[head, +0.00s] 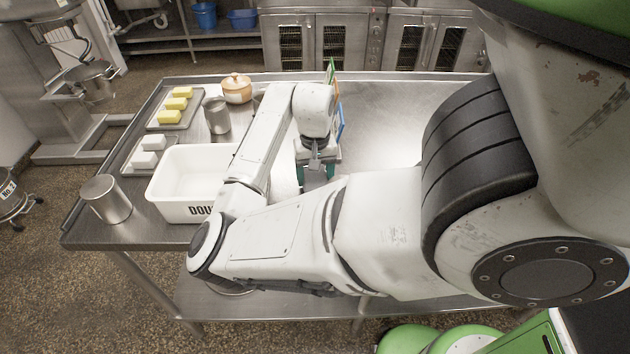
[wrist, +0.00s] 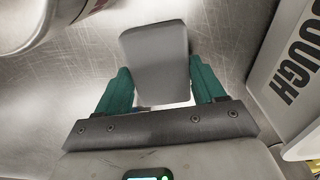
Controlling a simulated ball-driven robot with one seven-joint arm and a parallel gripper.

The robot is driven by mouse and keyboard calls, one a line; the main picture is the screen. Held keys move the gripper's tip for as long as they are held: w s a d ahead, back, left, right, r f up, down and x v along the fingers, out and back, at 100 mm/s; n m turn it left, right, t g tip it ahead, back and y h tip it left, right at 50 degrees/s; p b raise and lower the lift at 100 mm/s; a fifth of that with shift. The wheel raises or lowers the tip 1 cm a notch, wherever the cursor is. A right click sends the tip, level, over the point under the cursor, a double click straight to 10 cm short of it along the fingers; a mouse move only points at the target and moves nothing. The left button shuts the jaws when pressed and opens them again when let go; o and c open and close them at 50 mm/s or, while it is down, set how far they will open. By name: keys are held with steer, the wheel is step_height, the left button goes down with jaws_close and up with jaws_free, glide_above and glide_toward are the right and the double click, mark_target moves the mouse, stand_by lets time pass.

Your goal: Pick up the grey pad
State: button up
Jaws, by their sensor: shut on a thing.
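The grey pad (wrist: 158,55), a rounded flat-faced block, sits between the two teal fingers of my gripper (wrist: 160,84) in the wrist view. The fingers are shut on its sides, and its far part sticks out beyond their tips. The metal table top shows behind it; I cannot tell whether the pad touches it. In the head view my gripper (head: 316,170) points down over the middle of the table (head: 385,130). I cannot make out the pad there.
A white dough bin (head: 180,212) stands just left of my gripper; its wall is close in the wrist view (wrist: 283,75). Metal cans (head: 106,200), a lidded pot (head: 236,90) and a butter tray (head: 163,122) are farther left. Coloured cards (head: 338,110) stand behind my gripper.

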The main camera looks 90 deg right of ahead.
mark_target(315, 178)
steer(key=c, duration=0.3)
step_height(315, 178, up, 10)
steer(key=shift+r, duration=0.1)
stand_by(0.5)
steer(key=o, duration=0.3)
steer(key=shift+c, duration=1.2)
